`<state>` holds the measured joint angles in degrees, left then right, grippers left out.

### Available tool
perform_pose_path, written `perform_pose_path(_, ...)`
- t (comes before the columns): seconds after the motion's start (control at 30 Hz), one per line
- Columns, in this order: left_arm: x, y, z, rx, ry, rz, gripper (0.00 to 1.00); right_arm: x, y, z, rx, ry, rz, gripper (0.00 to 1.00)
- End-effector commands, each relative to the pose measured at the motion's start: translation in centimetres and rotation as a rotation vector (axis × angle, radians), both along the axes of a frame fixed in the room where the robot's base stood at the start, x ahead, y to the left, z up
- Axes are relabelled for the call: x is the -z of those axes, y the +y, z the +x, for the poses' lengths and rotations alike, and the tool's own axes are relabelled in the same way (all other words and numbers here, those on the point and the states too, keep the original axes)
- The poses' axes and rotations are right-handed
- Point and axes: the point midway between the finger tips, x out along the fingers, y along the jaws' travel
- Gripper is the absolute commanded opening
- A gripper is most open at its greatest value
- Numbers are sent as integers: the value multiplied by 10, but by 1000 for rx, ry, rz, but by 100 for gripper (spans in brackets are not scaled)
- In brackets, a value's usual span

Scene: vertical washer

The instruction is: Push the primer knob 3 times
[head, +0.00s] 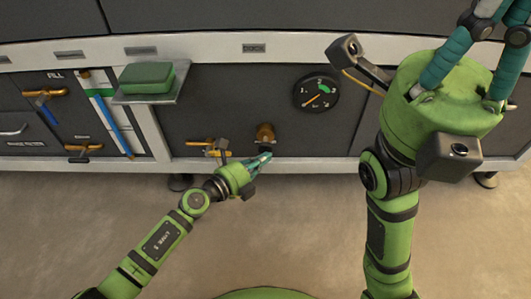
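A round brass knob (265,132), likely the primer knob, sticks out of the lower dark panel, right of a small brass valve. My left gripper (267,156) is just below it in the picture, its teal fingers pointing up and right, close together and seemingly empty. I cannot tell whether the fingertips touch the knob or the panel. My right gripper (504,8) is large and near the camera at the upper right, away from the knob. Its fingers point up and its tips are cut off by the top edge, so its opening is unclear.
A round gauge (317,93) is right of and above the knob. A brass valve (215,149) is close on the left. A green sponge (147,76) lies on a small shelf (152,98). The floor (300,215) in front is clear.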

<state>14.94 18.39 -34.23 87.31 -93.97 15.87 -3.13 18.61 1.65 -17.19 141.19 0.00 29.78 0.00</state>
Motion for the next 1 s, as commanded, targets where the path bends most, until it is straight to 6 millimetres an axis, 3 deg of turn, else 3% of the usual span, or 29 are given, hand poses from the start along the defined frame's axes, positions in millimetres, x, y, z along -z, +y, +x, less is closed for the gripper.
perform_pose_path(1.0, -2, 0, 14, -2, -4, -2, 0, 4, 0, 0, 0, 0, 0, 0)
